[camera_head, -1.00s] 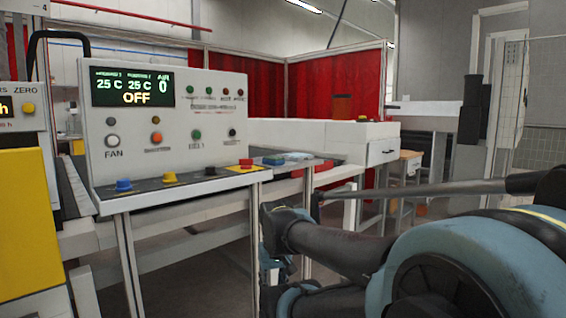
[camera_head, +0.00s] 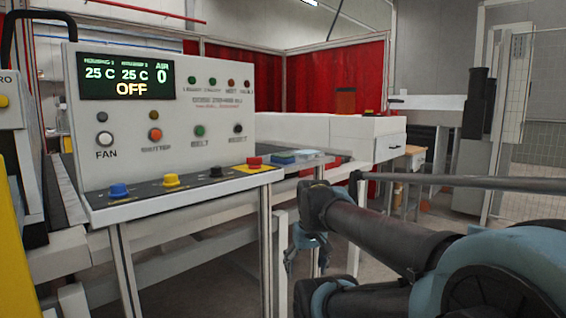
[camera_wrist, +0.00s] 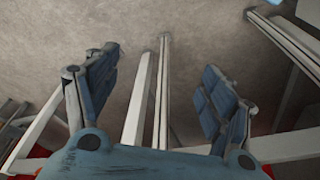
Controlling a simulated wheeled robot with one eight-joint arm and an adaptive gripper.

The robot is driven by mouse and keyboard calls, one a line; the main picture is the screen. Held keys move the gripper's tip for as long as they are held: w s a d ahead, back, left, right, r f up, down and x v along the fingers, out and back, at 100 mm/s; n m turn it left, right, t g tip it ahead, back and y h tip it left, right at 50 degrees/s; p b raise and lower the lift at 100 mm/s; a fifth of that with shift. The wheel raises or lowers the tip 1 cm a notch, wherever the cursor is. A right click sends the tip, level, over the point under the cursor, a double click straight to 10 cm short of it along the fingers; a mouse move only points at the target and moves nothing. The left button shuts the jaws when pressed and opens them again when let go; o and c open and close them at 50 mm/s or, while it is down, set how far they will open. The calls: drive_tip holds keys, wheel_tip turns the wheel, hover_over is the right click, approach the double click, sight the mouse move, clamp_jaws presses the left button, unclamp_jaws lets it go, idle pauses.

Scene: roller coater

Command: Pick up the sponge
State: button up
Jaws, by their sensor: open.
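My gripper (camera_wrist: 160,65) is open and empty in the wrist view, its two blue padded fingers spread wide above the grey floor and pale metal frame legs. In the head view my gripper (camera_head: 308,245) hangs low beside the control desk, partly hidden by my arm. I cannot identify a sponge for certain in either view. A small flat blue item (camera_head: 284,157) lies behind the red button, partly hidden by the control box; I cannot tell whether it is the sponge.
The control box (camera_head: 160,125) stands at left with a lit display, knobs and coloured buttons. A white machine (camera_head: 335,135) stands behind it. Red panels (camera_head: 345,75) line the back. The desk's metal legs (camera_head: 265,240) stand close to my gripper. A mesh fence (camera_head: 528,125) stands at right.

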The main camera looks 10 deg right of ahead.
drive_tip(key=w+r+n+y, duration=0.1)
drive_tip(key=w+r+n, duration=0.1)
drive_tip(key=w+r, duration=0.95)
drive_tip(key=w+r+n, duration=0.1)
drive_tip(key=w+r, duration=0.7)
drive_tip(key=r, duration=0.6)
drive_tip(key=n+t+y, duration=0.1)
drive_tip(key=n, duration=0.3)
approach(283, 155)
drive_tip(key=x, duration=0.2)
drive_tip(key=shift+w+f, duration=0.1)
drive_tip(key=shift+f, duration=0.15)
drive_tip(key=shift+s+x, duration=0.2)
drive_tip(key=shift+x, duration=2.85)
drive_tip(key=shift+a+f, duration=0.15)
drive_tip(key=shift+f, duration=0.15)
drive_tip(key=c, duration=0.8)
